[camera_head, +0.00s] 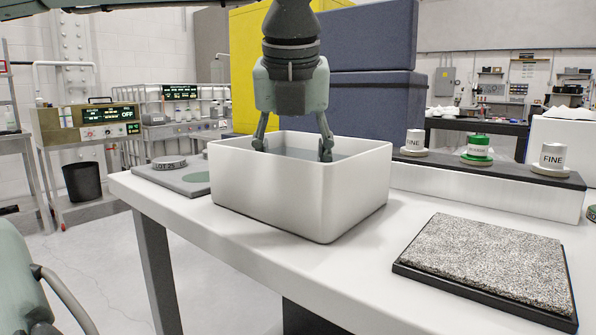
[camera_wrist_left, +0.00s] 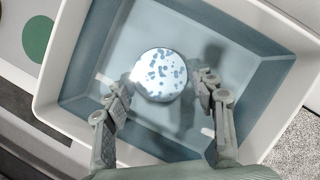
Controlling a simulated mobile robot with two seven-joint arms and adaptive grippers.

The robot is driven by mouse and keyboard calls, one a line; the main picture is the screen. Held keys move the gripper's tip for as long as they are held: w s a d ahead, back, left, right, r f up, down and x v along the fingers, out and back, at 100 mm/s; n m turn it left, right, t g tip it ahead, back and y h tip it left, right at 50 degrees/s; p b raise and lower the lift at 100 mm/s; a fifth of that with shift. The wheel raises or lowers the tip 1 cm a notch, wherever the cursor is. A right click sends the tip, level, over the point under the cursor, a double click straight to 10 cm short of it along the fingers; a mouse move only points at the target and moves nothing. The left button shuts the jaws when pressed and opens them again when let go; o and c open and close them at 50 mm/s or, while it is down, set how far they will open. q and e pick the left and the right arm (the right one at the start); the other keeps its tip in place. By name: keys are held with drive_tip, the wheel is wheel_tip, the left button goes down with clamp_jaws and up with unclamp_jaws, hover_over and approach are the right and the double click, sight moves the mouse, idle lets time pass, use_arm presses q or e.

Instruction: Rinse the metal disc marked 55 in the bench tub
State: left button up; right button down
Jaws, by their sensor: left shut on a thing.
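The white bench tub (camera_head: 300,190) stands on the bench and holds bluish water; its rim also shows in the left wrist view (camera_wrist_left: 52,65). My left gripper (camera_head: 292,150) points down into the tub with its fingertips at about rim height in the head view. In the left wrist view, the gripper (camera_wrist_left: 162,88) is shut on a round pale metal disc (camera_wrist_left: 160,75) with blue-grey blotches. The tub wall hides this disc in the head view. I see no number on its face, and cannot tell how deep it is. My right gripper is not in view.
A speckled rough pad (camera_head: 487,258) lies at the right. Labelled pots (camera_head: 479,149) stand on a raised shelf (camera_head: 480,187) behind. The bench front is clear.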

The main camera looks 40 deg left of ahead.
use_arm(q)
drive_tip(key=shift+a, duration=0.3)
drive_tip(key=shift+d, duration=0.1)
drive_tip(key=shift+d, duration=0.75)
drive_tip(key=shift+r, duration=0.15)
wheel_tip(320, 180, up, 10)
drive_tip(key=p, duration=0.6)
idle(0.4)
idle(0.9)
wheel_tip(320, 180, up, 4)
drive_tip(key=p, duration=0.3)
idle(0.6)
